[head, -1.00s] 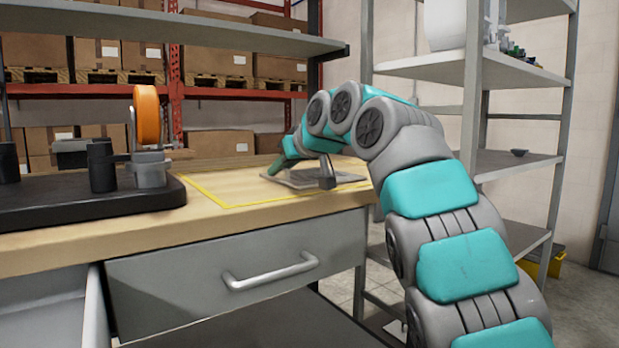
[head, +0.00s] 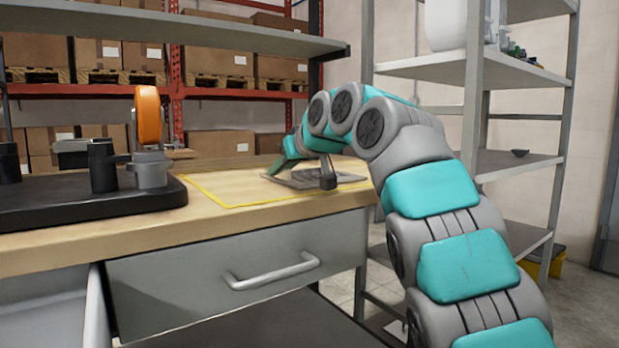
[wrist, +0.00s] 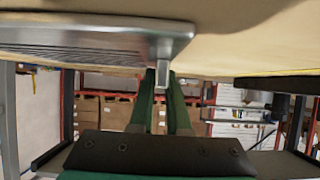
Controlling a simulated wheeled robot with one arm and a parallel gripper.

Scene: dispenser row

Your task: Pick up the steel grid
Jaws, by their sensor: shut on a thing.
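The steel grid (head: 300,181) is a flat grey slotted plate at the bench top, inside the yellow outline. In the wrist view, which looks upside down, the grid (wrist: 85,35) fills the upper left, with a small grey tab (wrist: 163,74) at its edge. My gripper (wrist: 164,82) has its two green fingers closed around this tab. In the head view my gripper (head: 283,164) is at the grid, partly hidden by my own arm. I cannot tell whether the grid touches the bench top.
A yellow outline (head: 215,204) marks the wooden bench top (head: 225,184). A black base (head: 90,205) with an orange wheel (head: 148,115) stands left. A closed drawer (head: 200,285) is below. A grey shelf unit (head: 500,160) stands right, and an upper shelf (head: 200,35) hangs above.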

